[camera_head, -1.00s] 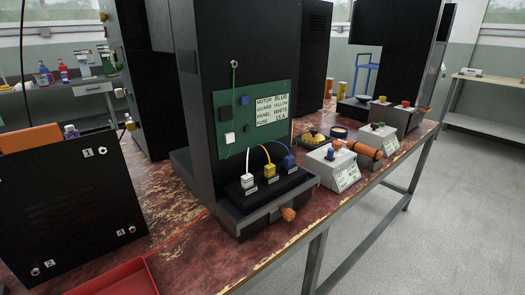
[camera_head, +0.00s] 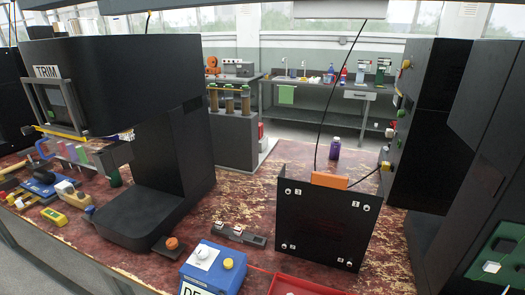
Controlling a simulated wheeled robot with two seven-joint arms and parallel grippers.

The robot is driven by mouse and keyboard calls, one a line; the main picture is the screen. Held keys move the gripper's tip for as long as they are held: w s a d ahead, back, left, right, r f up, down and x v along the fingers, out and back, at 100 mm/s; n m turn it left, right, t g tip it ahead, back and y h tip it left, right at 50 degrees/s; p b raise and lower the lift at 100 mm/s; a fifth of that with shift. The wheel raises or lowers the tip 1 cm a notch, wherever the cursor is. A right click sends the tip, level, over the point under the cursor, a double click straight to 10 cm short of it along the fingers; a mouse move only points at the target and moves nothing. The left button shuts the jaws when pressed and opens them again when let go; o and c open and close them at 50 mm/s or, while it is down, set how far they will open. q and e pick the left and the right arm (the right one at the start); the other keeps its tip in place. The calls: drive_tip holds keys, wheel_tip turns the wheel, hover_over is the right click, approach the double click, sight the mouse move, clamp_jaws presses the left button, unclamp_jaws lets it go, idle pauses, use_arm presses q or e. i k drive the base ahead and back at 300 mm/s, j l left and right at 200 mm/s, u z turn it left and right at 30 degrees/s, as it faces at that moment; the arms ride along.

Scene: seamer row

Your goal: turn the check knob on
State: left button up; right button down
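I cannot tell which knob is the check knob; no label reading "check" is legible. An orange round knob (camera_head: 172,243) sits on a small dark base at the front of the black machine marked TRIM (camera_head: 125,85). Neither of my grippers is in view.
A black panel (camera_head: 325,228) with numbered corner screws stands on the worn red bench (camera_head: 250,205). A red tray (camera_head: 300,285) lies in front of it. A small dark block (camera_head: 239,236) lies between. Tall black cabinets (camera_head: 435,120) stand at right. Tools and coloured devices crowd the left.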

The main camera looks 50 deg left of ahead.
sight(202, 252)
drive_tip(key=j+u, duration=0.15)
drive_tip(key=u, duration=1.85)
